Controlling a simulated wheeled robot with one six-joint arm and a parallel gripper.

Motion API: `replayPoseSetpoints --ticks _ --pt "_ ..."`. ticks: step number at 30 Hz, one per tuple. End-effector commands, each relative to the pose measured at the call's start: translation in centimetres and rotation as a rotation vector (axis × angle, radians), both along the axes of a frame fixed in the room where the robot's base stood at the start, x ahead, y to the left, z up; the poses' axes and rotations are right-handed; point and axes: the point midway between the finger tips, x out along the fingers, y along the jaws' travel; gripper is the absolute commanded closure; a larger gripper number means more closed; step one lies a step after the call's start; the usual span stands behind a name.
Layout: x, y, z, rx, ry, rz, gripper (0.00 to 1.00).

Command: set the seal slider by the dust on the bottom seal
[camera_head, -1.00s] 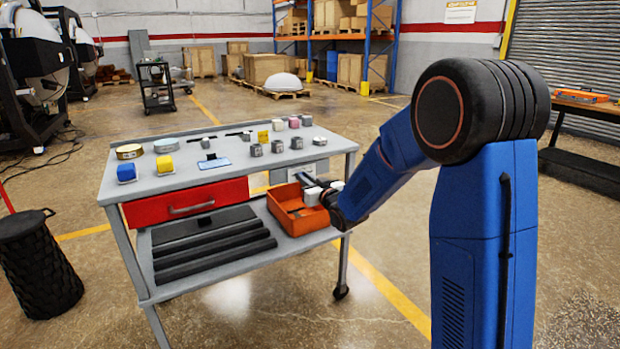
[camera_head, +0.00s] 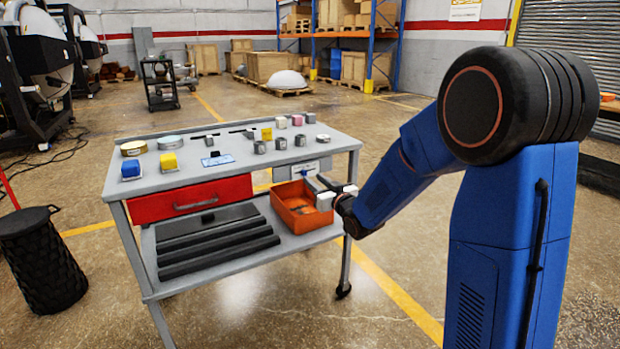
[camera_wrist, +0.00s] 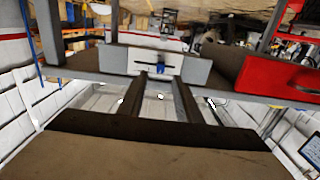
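The seal slider panel (camera_head: 302,170) is a pale plate under the right part of the bench top, right of the red drawer. In the wrist view the panel (camera_wrist: 128,61) is straight ahead and shows a dark slot with a blue knob (camera_wrist: 159,70) near its middle. My gripper (camera_head: 336,192) is in front of the bench, beside the orange bin and to the right of the panel. In the wrist view my gripper (camera_wrist: 160,80) has two dark fingers parted, with the knob beyond the gap and nothing between them. I cannot make out a bottom seal or its dust.
The red drawer (camera_head: 190,199) is shut. The orange bin (camera_head: 294,216) stands on the lower shelf near my gripper, beside dark bars (camera_head: 215,250). Small blocks and round tins (camera_head: 133,148) stand on the bench top (camera_head: 225,176). A black bin (camera_head: 42,262) stands left.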

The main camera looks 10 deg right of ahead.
Motion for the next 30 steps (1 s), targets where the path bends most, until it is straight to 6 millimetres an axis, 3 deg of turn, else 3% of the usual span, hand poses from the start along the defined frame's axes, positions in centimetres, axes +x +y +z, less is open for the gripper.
replayPoseSetpoints --ticks 15,21,30 --pt "-9.5 -3.1 0.0 0.0 -0.001 -0.001 0.69" --pt "-11.4 -3.7 0.0 0.0 0.0 0.0 0.69" --pt "-11.8 -3.8 0.0 0.0 0.001 0.0 0.69"
